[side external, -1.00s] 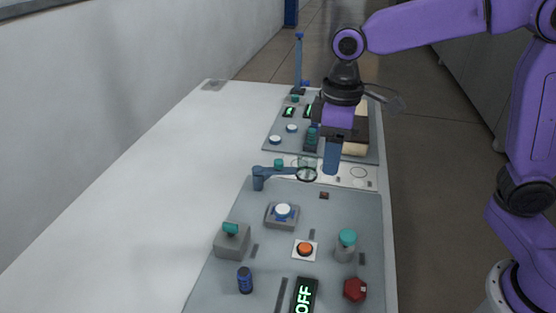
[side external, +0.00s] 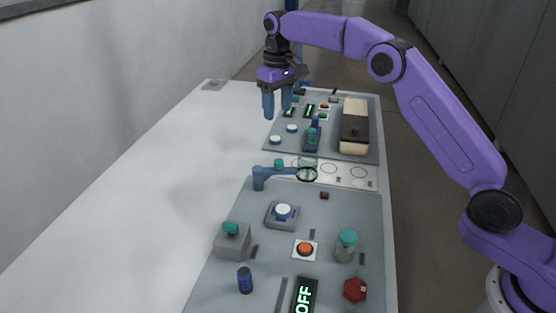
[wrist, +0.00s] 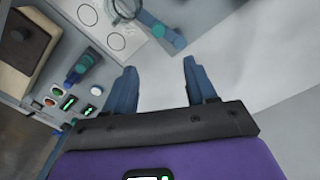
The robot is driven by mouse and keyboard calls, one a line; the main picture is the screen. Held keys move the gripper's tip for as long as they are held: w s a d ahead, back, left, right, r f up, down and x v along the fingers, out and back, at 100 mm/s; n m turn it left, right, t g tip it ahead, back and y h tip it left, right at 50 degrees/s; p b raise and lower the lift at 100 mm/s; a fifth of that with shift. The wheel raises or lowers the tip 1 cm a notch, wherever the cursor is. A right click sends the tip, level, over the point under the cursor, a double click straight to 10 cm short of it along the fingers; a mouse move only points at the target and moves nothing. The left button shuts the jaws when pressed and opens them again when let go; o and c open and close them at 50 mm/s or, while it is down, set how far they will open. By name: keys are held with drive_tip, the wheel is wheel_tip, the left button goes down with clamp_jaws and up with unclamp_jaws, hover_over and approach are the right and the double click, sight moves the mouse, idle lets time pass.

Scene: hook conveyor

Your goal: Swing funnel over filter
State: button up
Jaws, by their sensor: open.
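A blue swing arm (side external: 277,172) on a short post reaches right and ends in a dark ring (side external: 307,175). A clear greenish cup, perhaps the funnel (side external: 307,162), shows at the ring. In the wrist view the swing arm (wrist: 150,22) and ring (wrist: 125,10) are at the top, the ring cut by the edge. A white strip with printed circles (side external: 329,169) lies by the ring; I cannot tell which item is the filter. My gripper (side external: 277,108) is open and empty, above the table behind and left of the swing arm. Its fingertips also show in the wrist view (wrist: 160,68).
A far panel holds buttons, lit displays and a black-and-cream block (side external: 354,128). The near panel holds a white button (side external: 283,211), an orange button (side external: 305,249), a teal-topped knob (side external: 347,240) and an OFF display (side external: 304,297). The white table is clear on the left.

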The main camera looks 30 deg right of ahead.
sight(278, 160)
wheel_tip(278, 160, down, 18)
drive_tip(key=shift+w+d+r, duration=0.1)
drive_tip(key=shift+r, duration=0.15)
idle(0.4)
clamp_jaws()
